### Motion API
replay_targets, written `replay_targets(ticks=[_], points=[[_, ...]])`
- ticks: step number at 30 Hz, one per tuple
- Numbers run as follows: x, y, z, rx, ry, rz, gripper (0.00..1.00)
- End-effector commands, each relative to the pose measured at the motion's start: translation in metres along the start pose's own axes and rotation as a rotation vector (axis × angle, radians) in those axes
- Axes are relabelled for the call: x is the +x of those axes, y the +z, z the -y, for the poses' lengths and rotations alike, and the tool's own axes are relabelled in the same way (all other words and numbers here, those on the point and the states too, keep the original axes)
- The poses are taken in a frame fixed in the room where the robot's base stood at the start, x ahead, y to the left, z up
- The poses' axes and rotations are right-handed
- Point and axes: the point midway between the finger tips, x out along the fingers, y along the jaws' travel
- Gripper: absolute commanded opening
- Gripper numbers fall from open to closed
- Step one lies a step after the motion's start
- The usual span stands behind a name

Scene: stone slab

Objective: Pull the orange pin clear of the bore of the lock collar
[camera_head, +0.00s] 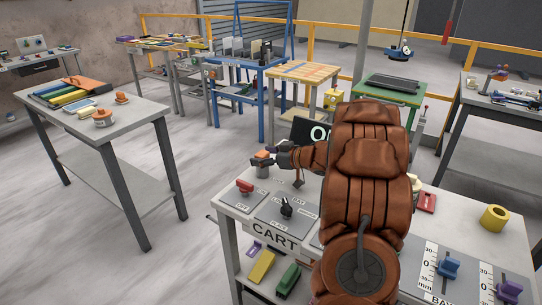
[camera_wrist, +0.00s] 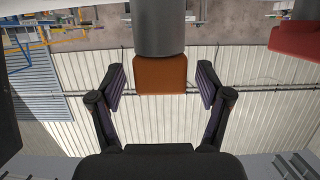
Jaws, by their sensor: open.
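The orange pin (camera_head: 263,155) stands at the cart's far left edge, its orange head above the grey lock collar (camera_head: 263,172). The wrist view shows the block-like orange head (camera_wrist: 160,75) against the grey cylindrical collar (camera_wrist: 159,28), upside down. The bore and the pin's shaft are hidden. My gripper (camera_head: 276,155) is just right of the pin in the head view. In the wrist view its open fingers (camera_wrist: 160,88) lie left and right of the head, with a gap on each side.
A red-handled switch (camera_head: 245,186) and a black knob (camera_head: 287,208) stand on the cart nearby. A dark display (camera_head: 316,131) is behind my arm. A yellow ring (camera_head: 494,217) lies at the right. Open floor separates the cart from the left table (camera_head: 145,112).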

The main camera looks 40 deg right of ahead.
Motion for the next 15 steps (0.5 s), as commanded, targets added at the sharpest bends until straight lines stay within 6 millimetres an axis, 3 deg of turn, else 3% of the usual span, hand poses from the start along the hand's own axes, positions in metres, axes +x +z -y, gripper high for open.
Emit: replay_targets(ticks=[11, 15], points=[[0.0055, -0.0002, 0.0003, -0.001, 0.0, 0.0, 0.77], [0.0053, -0.0002, 0.0003, -0.001, 0.0, 0.0, 0.65]])
